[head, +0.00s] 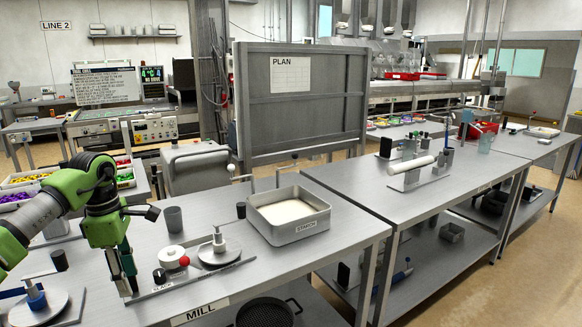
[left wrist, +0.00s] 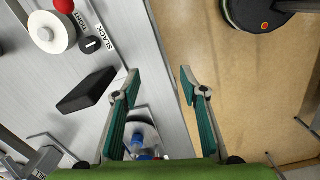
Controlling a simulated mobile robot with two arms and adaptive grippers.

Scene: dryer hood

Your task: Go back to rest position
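My left gripper (head: 124,268) hangs from its green arm at the left of the head view, pointing down over the front left part of the mill table (head: 345,232). In the left wrist view my left gripper (left wrist: 160,74) has its two teal-padded fingers spread apart with nothing between them. My right gripper does not show in either view.
Near the gripper are a white roller (head: 172,257), a red knob (head: 184,261), a round metal plate with a post (head: 219,251) and a blue-handled disc (head: 38,305). A starch tray (head: 300,236) stands farther right. A black block (left wrist: 88,91) lies left of the fingers.

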